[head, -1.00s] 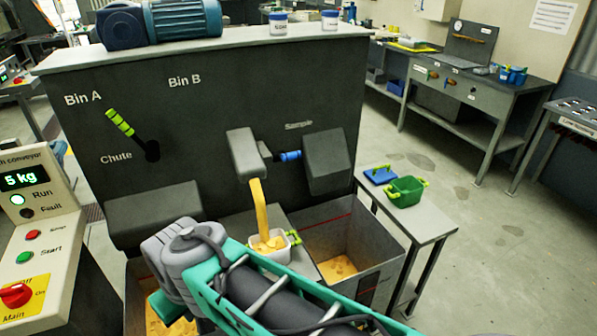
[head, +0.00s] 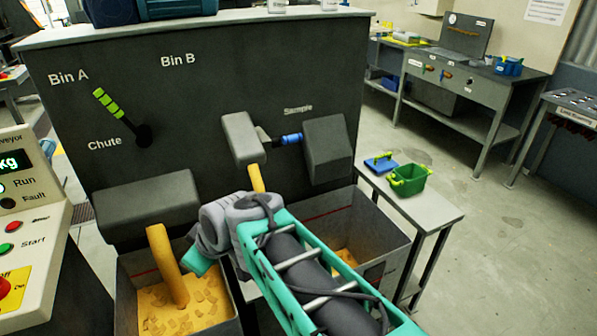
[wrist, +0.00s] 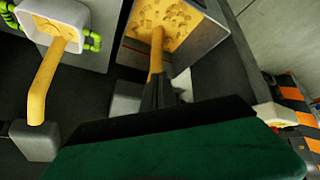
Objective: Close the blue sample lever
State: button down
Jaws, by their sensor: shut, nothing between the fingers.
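The blue sample lever (head: 291,139) is a short blue handle on a dark rod under the word Sample. It lies roughly level, between the grey sample spout (head: 240,138) and a grey housing (head: 327,150). A yellow stream falls from the spout. My arm's end is lower and to the left of the lever in the head view, and it hides my fingers there. In the wrist view my gripper (wrist: 162,93) is shut and empty, near a yellow stream. I do not see the lever in the wrist view. The white tub (wrist: 52,38) catches a stream there.
A green-marked chute lever (head: 107,103) is on the panel at left. A yellow stream falls into the left bin (head: 230,318). A control console (head: 45,245) stands at far left. A green tub (head: 410,182) and blue lid (head: 380,165) are on the side table (head: 432,208).

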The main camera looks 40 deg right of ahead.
jog(key=w+d+f+n+t+b, duration=0.2)
jog(key=w+d+n+t+b, duration=0.25)
jog(key=d+b, duration=0.2)
jog(key=w+d+f+n+t+b, duration=0.35)
jog(key=w+d+b, duration=0.2)
jog(key=b, duration=0.25)
jog(key=s+d+r+n+t+h+b, duration=0.1)
jog(key=s+d+r+t+h+b, duration=0.1)
jog(key=s+d+t+h+b, duration=0.6)
jog(key=s+d+r+n+t+h+b, duration=0.1)
jog(key=s+d+r+t+b, duration=0.25)
jog(key=d, duration=0.85)
jog(key=g+p, duration=0.2)
jog(key=p, duration=0.3)
send_near(287, 140)
jog(key=w+d+r, duration=0.3)
jog(key=w+d, duration=0.1)
jog(key=w, duration=0.1)
jog(key=shift+s+a+f, duration=0.1)
jog(key=shift+s+a, duration=0.05)
jog(key=shift+a+y+b, duration=0.1)
jog(key=shift+y+b, duration=0.2)
jog(key=shift+b, duration=0.1)
